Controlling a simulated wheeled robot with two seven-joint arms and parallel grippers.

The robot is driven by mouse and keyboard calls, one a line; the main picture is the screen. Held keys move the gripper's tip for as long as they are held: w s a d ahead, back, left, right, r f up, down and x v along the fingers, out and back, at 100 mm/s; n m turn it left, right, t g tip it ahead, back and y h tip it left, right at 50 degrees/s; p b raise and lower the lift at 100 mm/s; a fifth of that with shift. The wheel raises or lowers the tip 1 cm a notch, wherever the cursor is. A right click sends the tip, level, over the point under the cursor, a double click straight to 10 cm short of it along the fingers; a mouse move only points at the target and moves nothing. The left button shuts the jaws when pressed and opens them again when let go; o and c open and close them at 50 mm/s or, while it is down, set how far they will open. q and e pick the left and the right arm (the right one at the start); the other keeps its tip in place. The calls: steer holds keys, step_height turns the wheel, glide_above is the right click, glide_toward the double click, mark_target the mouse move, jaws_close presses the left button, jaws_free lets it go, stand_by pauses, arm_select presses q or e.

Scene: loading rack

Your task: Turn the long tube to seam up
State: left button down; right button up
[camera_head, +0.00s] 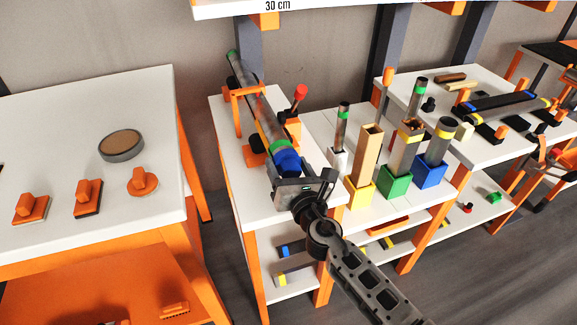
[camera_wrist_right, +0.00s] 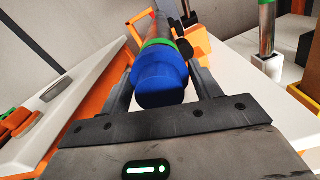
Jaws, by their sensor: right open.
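I cannot make out a seam. My left gripper is not in view.
A red-topped lever (camera_head: 300,92) stands beside the tube. A white table (camera_head: 70,110) at the left carries orange parts and a round disc (camera_head: 121,145). A shelf (camera_head: 350,5) overhangs the back.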

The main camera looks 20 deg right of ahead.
steer(key=c, duration=0.7)
steer(key=shift+m, duration=0.4)
steer(key=m+b, duration=0.1)
steer(key=m, duration=0.1)
steer(key=shift+f+m, duration=0.1)
steer(key=shift+m, duration=0.3)
steer(key=m+b, duration=0.1)
steer(key=m, duration=0.2)
steer(key=shift+m, duration=0.3)
steer(key=m+b, duration=0.1)
steer(key=m, duration=0.4)
steer(key=shift+a+m, duration=0.1)
steer(key=shift+m, duration=0.3)
